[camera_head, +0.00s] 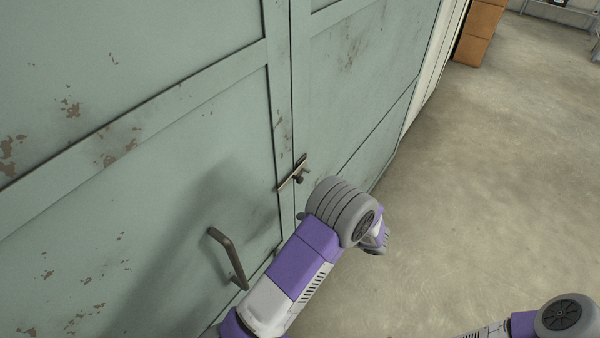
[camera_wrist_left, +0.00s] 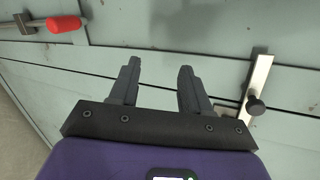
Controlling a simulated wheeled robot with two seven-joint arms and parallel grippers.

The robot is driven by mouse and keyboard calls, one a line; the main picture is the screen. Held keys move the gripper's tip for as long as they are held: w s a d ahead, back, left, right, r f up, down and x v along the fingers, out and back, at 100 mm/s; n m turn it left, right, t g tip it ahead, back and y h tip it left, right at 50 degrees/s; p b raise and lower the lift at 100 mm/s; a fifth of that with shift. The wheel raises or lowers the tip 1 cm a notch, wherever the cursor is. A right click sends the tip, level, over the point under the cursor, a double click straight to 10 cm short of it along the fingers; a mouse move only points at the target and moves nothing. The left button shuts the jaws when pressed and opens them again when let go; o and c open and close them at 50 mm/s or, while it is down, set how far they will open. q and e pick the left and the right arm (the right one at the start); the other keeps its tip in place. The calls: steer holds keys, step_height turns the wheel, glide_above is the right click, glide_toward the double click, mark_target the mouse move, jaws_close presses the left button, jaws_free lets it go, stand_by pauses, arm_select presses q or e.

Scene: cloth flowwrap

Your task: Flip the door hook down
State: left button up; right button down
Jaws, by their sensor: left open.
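A metal latch bar with a dark knob (camera_head: 291,181) is fixed across the seam of the pale green doors. It also shows in the left wrist view (camera_wrist_left: 261,78), to the right of my left gripper (camera_wrist_left: 158,72). A metal lever with a red grip (camera_wrist_left: 62,24) is on the door at the upper left of that view. I cannot tell which of the two is the door hook. My left gripper is open, with nothing between its fingers, and faces the door between these two parts. In the head view my own wrist hides its fingers.
The doors (camera_head: 180,130) are worn and fill the left side of the head view. A dark bar handle (camera_head: 228,258) sticks out of the left door. Bare concrete floor (camera_head: 490,170) lies to the right, with a brown box stack (camera_head: 480,30) far back.

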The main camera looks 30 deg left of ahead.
mark_target(302, 180)
arm_select(q)
steer(key=w+d+r+n+t+y+p, duration=0.15)
steer(key=w+r+y, duration=0.3)
steer(key=r, duration=0.75)
steer(key=shift+n+t, duration=0.25)
steer(key=a, duration=0.4)
steer(key=a+p, duration=0.1)
steer(key=a, duration=0.1)
steer(key=shift+w+f, duration=0.2)
steer(key=shift+w, duration=0.2)
steer(key=shift+a+f, duration=0.1)
steer(key=shift+a, duration=0.5)
jaws_close()
